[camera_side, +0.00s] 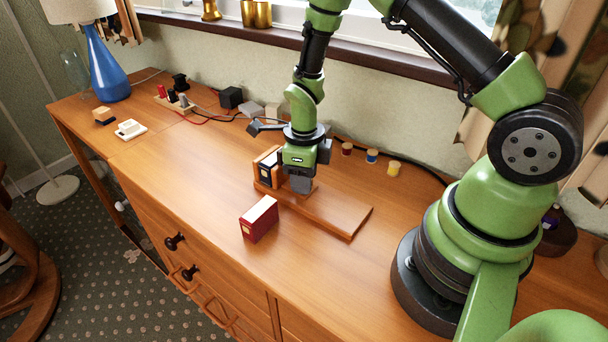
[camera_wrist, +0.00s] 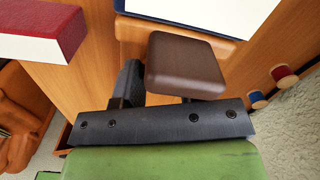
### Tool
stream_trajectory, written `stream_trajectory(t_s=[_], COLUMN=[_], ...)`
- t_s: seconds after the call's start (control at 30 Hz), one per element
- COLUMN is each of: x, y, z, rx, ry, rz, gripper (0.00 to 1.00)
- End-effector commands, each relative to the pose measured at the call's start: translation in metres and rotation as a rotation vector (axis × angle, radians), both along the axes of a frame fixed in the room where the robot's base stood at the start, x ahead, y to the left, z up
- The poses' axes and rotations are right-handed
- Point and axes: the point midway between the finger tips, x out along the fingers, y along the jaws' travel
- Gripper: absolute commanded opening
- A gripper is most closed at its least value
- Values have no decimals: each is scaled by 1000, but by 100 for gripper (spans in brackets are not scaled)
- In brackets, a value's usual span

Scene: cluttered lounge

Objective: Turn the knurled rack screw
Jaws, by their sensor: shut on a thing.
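The wooden rack (camera_side: 340,216) lies on the sideboard, a long flat base with an upright end and a dark-covered book (camera_side: 266,170) beside it. My gripper (camera_side: 301,186) points down onto the rack, just right of the book, with its jaws closed low at the board. The knurled screw is hidden at the jaws, so its knurling and angle do not show. In the wrist view my gripper (camera_wrist: 160,85) shows a dark finger beside a brown rounded block; I cannot tell whether that block is a jaw pad. The book's white pages (camera_wrist: 205,12) lie just beyond.
A red book (camera_side: 259,219) stands in front of the rack. Several thread spools, one yellow (camera_side: 394,168), stand behind it. A plug strip (camera_side: 176,102) with cables, a blue lamp (camera_side: 107,66) and small boxes fill the back left.

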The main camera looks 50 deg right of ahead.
Motion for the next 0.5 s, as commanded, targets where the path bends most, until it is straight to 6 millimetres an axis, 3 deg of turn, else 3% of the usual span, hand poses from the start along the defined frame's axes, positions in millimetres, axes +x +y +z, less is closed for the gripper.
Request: stream_trajectory(t_s=[0.07, 0.1, 0.2, 0.5], x=[0, 0, 0, 0], y=[0, 0, 0, 0], z=[0, 0, 0, 2], rx=[0, 0, 0, 0], ry=[0, 0, 0, -1], rz=[-2, -2, -3, -3], gripper=[13, 41, 62, 62])
